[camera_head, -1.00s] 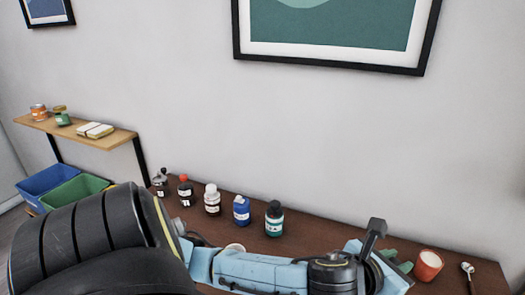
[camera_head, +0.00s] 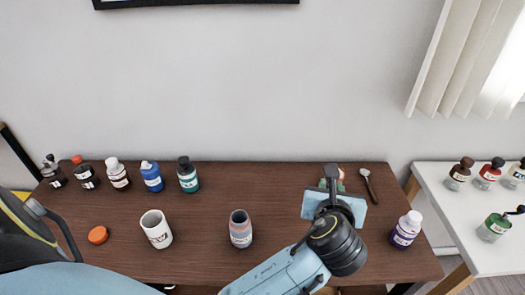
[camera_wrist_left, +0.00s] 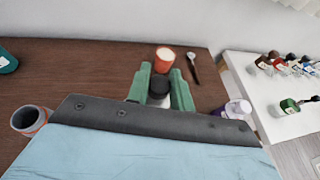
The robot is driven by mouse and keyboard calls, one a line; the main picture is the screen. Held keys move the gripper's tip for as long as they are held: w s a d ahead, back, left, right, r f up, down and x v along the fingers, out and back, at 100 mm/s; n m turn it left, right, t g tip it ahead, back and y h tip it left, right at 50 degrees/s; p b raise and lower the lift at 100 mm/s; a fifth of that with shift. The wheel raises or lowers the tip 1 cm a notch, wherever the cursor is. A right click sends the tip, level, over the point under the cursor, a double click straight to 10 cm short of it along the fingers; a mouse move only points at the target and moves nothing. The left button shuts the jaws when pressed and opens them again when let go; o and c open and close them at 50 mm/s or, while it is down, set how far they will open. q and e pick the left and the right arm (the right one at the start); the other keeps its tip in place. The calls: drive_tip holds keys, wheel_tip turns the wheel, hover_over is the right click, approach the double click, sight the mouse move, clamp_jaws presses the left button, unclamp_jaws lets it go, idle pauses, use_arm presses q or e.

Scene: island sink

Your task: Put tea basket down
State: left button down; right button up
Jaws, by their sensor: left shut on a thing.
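My left gripper (camera_head: 333,180) is at the right part of the dark table, its wrist above hiding much of it in the head view. In the left wrist view its green fingers (camera_wrist_left: 160,86) are shut on a small dark-topped piece with a pale body (camera_wrist_left: 159,101), which looks like the tea basket. A red-orange cup (camera_wrist_left: 165,62) stands just beyond the fingertips; only a bit shows in the head view. Whether the basket touches the table or cup is hidden. My right gripper is not in view.
A spoon (camera_head: 368,185) and a purple bottle (camera_head: 406,230) are right of the gripper. A striped cup (camera_head: 240,229), white mug (camera_head: 156,229) and orange disc (camera_head: 98,235) are to the left. Several bottles line the back left. A white table (camera_head: 470,238) with jars stands at right.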

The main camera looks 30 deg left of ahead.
use_arm(q)
wheel_tip(320, 180, down, 10)
drive_tip(key=b, duration=0.3)
drive_tip(key=shift+f, duration=0.1)
idle(0.3)
drive_tip(key=c, duration=1.2)
unclamp_jaws()
drive_tip(key=shift+c, duration=0.2)
drive_tip(key=shift+s+r, duration=0.2)
drive_tip(key=p+v, duration=0.2)
drive_tip(key=v, duration=0.9)
drive_tip(key=shift+s, duration=0.25)
drive_tip(key=shift+d+r, duration=0.1)
drive_tip(key=shift+d, duration=0.05)
